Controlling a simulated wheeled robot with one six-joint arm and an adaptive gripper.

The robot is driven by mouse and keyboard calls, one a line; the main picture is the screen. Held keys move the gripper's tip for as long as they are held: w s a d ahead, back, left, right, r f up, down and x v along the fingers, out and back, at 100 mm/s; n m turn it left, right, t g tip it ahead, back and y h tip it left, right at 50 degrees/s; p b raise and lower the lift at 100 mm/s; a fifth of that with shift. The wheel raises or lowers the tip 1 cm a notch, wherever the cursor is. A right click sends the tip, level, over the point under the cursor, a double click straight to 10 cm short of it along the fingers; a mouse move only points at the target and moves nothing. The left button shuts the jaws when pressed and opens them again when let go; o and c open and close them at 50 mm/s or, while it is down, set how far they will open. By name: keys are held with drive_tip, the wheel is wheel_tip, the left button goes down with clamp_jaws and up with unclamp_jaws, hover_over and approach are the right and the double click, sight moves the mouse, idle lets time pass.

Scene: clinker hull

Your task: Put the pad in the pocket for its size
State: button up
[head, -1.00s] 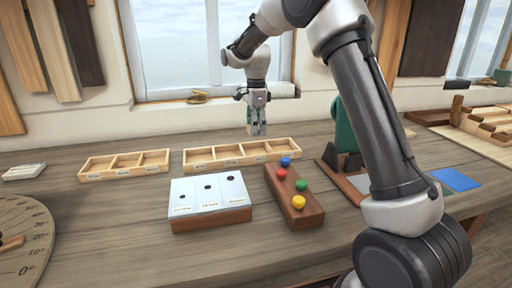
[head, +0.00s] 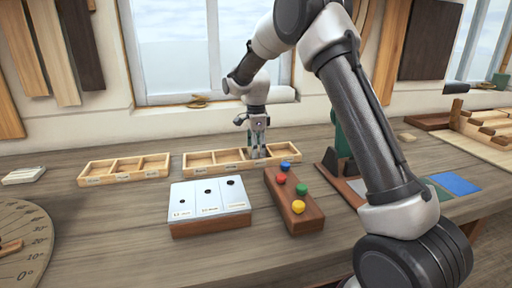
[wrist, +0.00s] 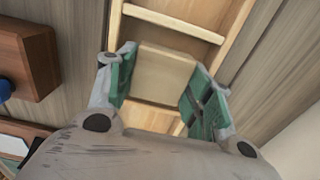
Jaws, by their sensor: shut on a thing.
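A plain pale wooden pad (wrist: 165,72) is held between the green-lined fingers of my gripper (wrist: 165,85) in the wrist view. My gripper (head: 258,153) points down at the right-hand pocket tray (head: 200,161) in the head view, over its right half. This tray is light wood with several pockets in a row and small labels on its front that I cannot read. In the wrist view the pad lies over or within a pocket of the tray (wrist: 172,22). I cannot tell whether it touches the pocket floor. The fingers hide the pad in the head view.
A second tray (head: 120,179) with three pockets lies to the left. In front stand a white-topped gauge block (head: 210,206) with holes and a wooden block (head: 303,212) with coloured knobs. A green upright device (head: 343,135) is to the right.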

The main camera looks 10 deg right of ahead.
drive_tip(key=shift+f, duration=0.2)
drive_tip(key=o, duration=1.1)
wheel_tip(320, 180, up, 13)
drive_tip(key=shift+r, duration=0.2)
drive_tip(key=s+d+r+n+t, duration=0.1)
drive_tip(key=s+d+r+n, duration=0.25)
drive_tip(key=s, duration=0.35)
drive_tip(key=s+d+r+n+t, duration=0.1)
drive_tip(key=s+d+r+n, duration=0.25)
drive_tip(key=s, duration=0.35)
drive_tip(key=s+d+r+n, duration=0.2)
drive_tip(key=s+d+r, duration=0.15)
drive_tip(key=s, duration=0.45)
drive_tip(key=s+d+f+n+t, duration=0.1)
drive_tip(key=s+d+f+n, duration=0.1)
drive_tip(key=s, duration=0.7)
drive_tip(key=s+d+f+n+t, duration=0.1)
drive_tip(key=s+d+f+n, duration=0.1)
drive_tip(key=s+f+n, duration=0.3)
drive_tip(key=s+n, duration=0.2)
drive_tip(key=s, duration=0.2)
drive_tip(key=shift+d, duration=0.2)
